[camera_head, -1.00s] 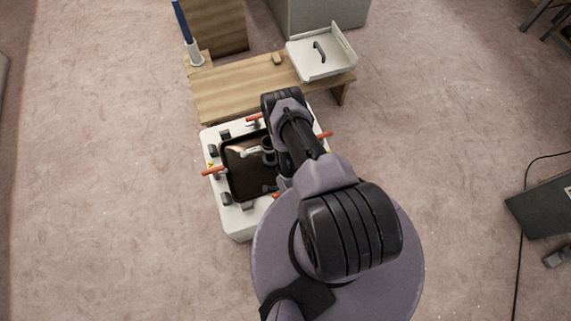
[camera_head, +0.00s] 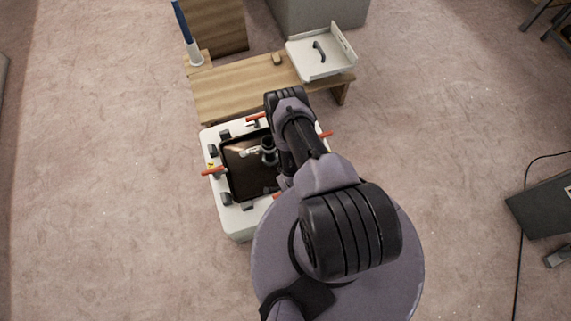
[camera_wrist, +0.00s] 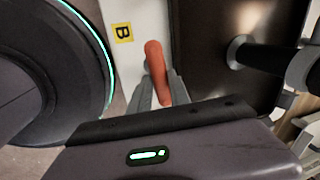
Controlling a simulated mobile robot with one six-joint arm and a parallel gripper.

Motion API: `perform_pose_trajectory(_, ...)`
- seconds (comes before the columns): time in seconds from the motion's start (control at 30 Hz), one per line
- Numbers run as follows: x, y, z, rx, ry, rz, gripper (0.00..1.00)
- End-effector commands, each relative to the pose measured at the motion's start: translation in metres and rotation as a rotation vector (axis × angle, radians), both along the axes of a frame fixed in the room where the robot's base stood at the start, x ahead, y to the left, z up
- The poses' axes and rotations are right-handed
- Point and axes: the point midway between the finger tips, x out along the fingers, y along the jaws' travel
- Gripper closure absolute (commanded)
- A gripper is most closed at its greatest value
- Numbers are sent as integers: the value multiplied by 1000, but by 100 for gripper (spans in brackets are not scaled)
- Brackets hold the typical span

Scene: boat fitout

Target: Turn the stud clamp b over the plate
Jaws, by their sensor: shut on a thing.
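The stud clamp b shows in the wrist view as an orange handle (camera_wrist: 155,62) next to a yellow label marked B (camera_wrist: 123,32). The handle lies over the white rim, roughly along the edge of the dark plate (camera_wrist: 208,55). My gripper (camera_wrist: 161,84) has its two grey fingers on either side of the handle, shut on it. The clamp's foot and stud are hidden. In the head view, the dark glossy plate (camera_head: 248,180) sits in the white box (camera_head: 239,221), and my arm covers my gripper and much of the right side.
Other orange-handled clamps stand around the box, at the left (camera_head: 213,171) and the back (camera_head: 255,117). A wooden bench (camera_head: 235,90) with a white tray (camera_head: 306,68) is behind the box.

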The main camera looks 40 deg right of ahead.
Motion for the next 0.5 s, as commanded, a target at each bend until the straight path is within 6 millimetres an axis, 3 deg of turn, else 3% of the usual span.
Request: perform_pose_trajectory(0.5,5,-3,-1,-3,-6,462,100)
